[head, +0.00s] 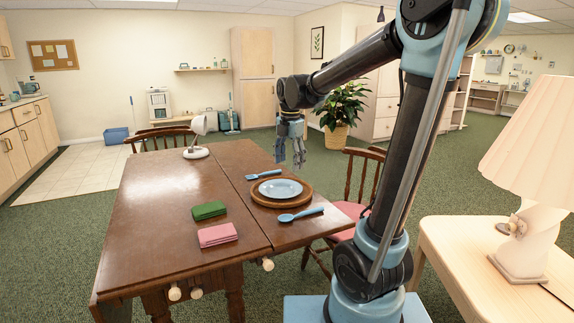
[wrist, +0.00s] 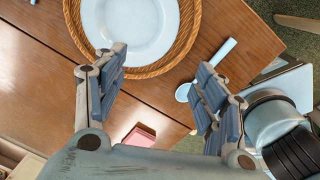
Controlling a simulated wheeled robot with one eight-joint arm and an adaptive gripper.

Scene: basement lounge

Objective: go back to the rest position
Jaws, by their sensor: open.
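My gripper (head: 290,152) is open and empty in the head view, hanging fingers down above the far right edge of the wooden table (head: 155,210). In the wrist view my gripper (wrist: 158,98) shows its two fingers spread apart with nothing between them. Below it are a pale blue plate (head: 281,188) on a round woven mat (head: 262,199). The plate (wrist: 138,22) is at the top of the wrist view. A blue spoon (head: 300,214) lies to the near side of the mat, and a blue fork (head: 263,174) lies to the far side.
Green cloth (head: 209,210) and pink cloth (head: 217,234) lie folded on the table. A white lamp (head: 197,140) stands at its far end. Wooden chairs (head: 365,185) stand beside it. A side table (head: 470,245) with a large lamp (head: 535,150) is at right.

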